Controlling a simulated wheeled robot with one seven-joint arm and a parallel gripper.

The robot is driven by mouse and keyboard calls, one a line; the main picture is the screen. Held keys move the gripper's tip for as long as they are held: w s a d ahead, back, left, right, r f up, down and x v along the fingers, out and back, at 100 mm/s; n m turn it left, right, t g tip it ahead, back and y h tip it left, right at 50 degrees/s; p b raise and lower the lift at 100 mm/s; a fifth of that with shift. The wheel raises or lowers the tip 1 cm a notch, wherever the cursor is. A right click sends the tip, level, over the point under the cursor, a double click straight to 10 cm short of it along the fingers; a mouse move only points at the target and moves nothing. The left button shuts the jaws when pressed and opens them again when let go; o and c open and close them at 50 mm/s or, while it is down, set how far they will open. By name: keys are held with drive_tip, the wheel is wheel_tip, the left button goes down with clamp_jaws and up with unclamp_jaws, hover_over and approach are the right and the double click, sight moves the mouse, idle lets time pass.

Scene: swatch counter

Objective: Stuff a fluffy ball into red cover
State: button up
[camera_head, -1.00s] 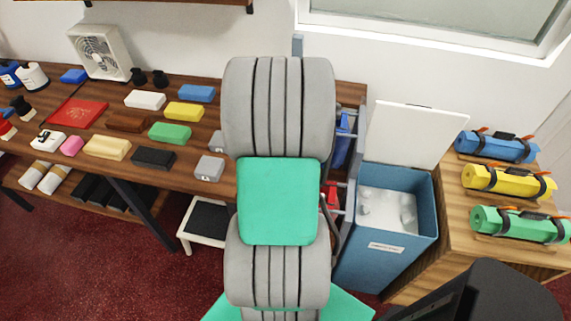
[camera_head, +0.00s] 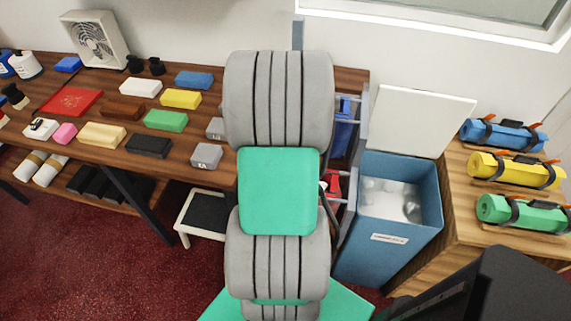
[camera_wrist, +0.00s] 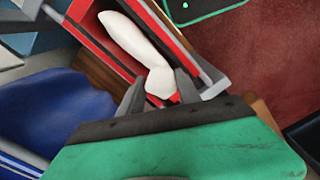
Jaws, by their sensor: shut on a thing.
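In the wrist view, my gripper (camera_wrist: 160,88) is shut on the lower end of a white fluffy ball (camera_wrist: 132,38), which looks long and stretched. The ball lies across the opening of the red cover (camera_wrist: 92,50), between its red edges; how deep it sits I cannot tell. In the head view, the red cover (camera_head: 333,186) shows partly beside my arm, on the rack. A small white bit shows at its left edge. My gripper is hidden behind my arm there.
A blue bin (camera_head: 388,255) with its white lid (camera_head: 425,118) raised holds more white balls. A blue cover (camera_head: 342,135) hangs above the red one. A table (camera_head: 115,165) with coloured blocks is at left. Rolled mats lie on a wooden stand (camera_head: 450,205) at right.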

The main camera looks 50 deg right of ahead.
drive_tip(key=shift+s+f, duration=0.15)
drive_tip(key=shift+f, duration=0.05)
drive_tip(key=o, duration=0.8)
drive_tip(key=shift+o, duration=0.4)
drive_tip(key=o, duration=0.5)
drive_tip(key=shift+r, duration=0.15)
drive_tip(key=shift+r+p, duration=2.25)
drive_tip(key=shift+r, duration=0.6)
